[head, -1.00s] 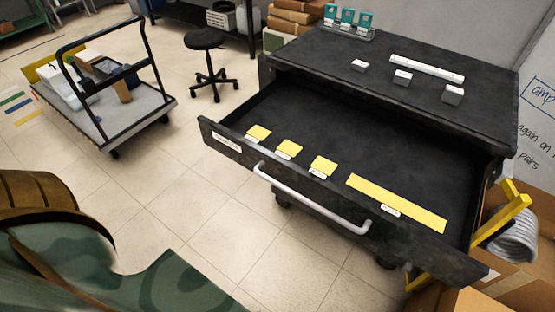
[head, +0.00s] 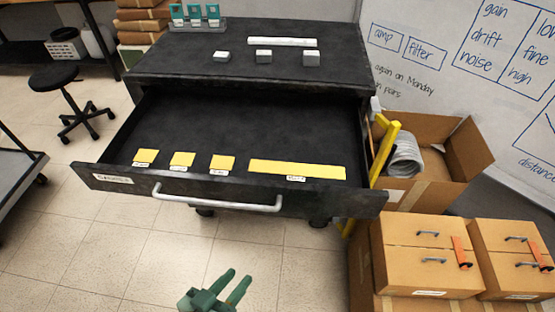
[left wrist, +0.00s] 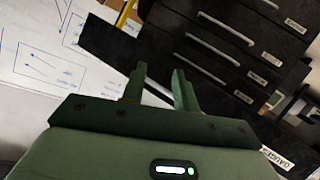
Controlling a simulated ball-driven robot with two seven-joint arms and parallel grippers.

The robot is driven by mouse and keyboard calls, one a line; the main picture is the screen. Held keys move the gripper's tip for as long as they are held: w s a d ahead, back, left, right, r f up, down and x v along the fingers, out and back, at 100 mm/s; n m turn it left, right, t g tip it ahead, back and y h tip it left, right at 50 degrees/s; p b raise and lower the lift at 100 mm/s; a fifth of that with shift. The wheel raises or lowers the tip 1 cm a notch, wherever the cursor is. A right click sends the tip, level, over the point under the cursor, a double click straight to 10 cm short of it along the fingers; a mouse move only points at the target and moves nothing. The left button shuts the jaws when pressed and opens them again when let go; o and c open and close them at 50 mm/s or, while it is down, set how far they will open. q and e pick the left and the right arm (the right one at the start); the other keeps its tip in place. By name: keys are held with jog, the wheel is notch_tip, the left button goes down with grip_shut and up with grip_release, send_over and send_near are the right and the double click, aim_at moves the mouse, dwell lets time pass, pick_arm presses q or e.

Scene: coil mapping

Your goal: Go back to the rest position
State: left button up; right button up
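My left gripper (head: 228,284) is at the bottom of the head view, below and in front of the open drawer (head: 240,120), apart from it. Its two green fingers stand apart with nothing between them. In the left wrist view, the left gripper (left wrist: 160,85) also shows a gap between its fingers, with the dark drawer cabinet (left wrist: 235,50) beyond. My right gripper is not in view.
The drawer holds several yellow pads, including a long yellow strip (head: 297,169). Small white blocks and a long white bar (head: 283,42) sit on the cabinet top (head: 330,75). Cardboard boxes (head: 425,230) stand to the right, a black stool (head: 55,78) left. Floor before the drawer is clear.

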pick_arm(q)
jog(key=a+r+m+g+y, duration=0.25)
jog(key=a+y, duration=0.25)
jog(key=a, duration=0.4)
jog(key=a+r+m+g+y, duration=0.2)
jog(key=a+m+g+y, duration=0.15)
jog(key=a+y, duration=0.45)
jog(key=s+d+f+g+h, duration=0.1)
jog(key=s+f+g+h, duration=0.15)
jog(key=f, duration=1.05)
jog(key=s+d+f+g+h, duration=0.1)
jog(key=s+d+f+h, duration=0.15)
jog(key=f, duration=1.05)
jog(key=s+f+n+g, duration=0.1)
jog(key=s+f+n, duration=0.1)
jog(key=s+f, duration=0.5)
jog(key=s+a+f+n+g+h, duration=0.1)
jog(key=s+f, duration=0.6)
jog(key=s, duration=0.5)
jog(key=shift+s+f+n+h, duration=0.3)
jog(key=shift+s+f+n, duration=0.05)
jog(key=shift+f+n, duration=0.05)
